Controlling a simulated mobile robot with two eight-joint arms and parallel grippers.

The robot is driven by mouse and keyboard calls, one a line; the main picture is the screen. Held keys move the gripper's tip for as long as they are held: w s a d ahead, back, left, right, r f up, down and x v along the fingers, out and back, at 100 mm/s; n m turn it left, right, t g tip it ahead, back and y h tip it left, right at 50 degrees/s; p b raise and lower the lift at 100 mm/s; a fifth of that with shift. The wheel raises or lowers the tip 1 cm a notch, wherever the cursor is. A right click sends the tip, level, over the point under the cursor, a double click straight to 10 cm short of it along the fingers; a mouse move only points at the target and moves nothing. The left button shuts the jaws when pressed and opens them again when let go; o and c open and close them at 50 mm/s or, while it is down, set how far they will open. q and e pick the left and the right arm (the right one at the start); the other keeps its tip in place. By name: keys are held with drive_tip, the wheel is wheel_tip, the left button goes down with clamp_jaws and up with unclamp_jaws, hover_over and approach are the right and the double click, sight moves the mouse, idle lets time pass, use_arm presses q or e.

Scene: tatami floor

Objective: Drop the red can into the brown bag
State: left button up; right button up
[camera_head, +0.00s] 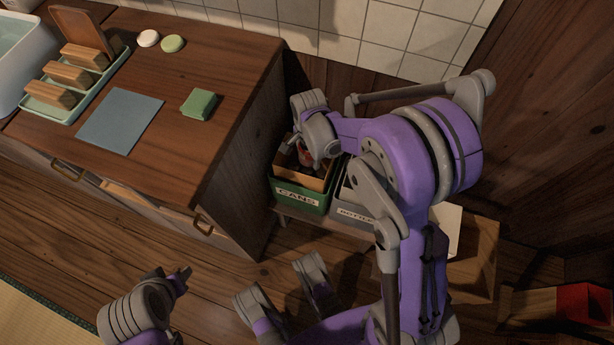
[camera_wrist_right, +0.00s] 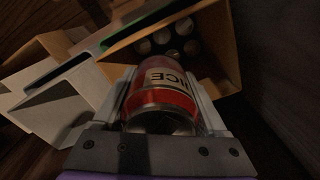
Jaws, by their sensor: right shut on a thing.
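My right gripper (camera_head: 305,152) is shut on the red can (camera_wrist_right: 160,98), which has a cream label and fills the middle of the right wrist view. In the head view the arm hides most of the can. The brown bag (camera_head: 315,183) stands open inside the green bin marked CANS (camera_head: 299,196). In the right wrist view the bag (camera_wrist_right: 226,45) lies just beyond the can, with several cans in it. The can appears over the bag's opening; its exact height is unclear. My left gripper (camera_head: 182,281) is low at the bottom left, away from the bins; its jaws are unclear.
A grey bin (camera_head: 352,213) stands right of the green one. The wooden counter (camera_head: 190,150) on the left holds a green sponge (camera_head: 199,103), a blue cloth (camera_head: 120,120) and a rack. A tiled wall is behind. A red object (camera_head: 584,303) lies at the lower right.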

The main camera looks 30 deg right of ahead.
wheel_tip(320, 180, down, 3)
drive_tip(key=shift+f+b, duration=0.2)
drive_tip(key=shift+b, duration=0.65)
use_arm(q)
wheel_tip(320, 180, down, 3)
drive_tip(key=shift+w+r, duration=0.15)
drive_tip(key=shift+r, duration=0.05)
use_arm(e)
drive_tip(key=o, duration=1.2)
use_arm(q)
drive_tip(key=r+p, duration=0.1)
drive_tip(key=r, duration=0.1)
drive_tip(key=r+p, duration=0.1)
drive_tip(key=p, duration=0.1)
drive_tip(key=shift+s+r, duration=0.2)
drive_tip(key=shift+r, duration=0.2)
use_arm(e)
wheel_tip(320, 180, up, 11)
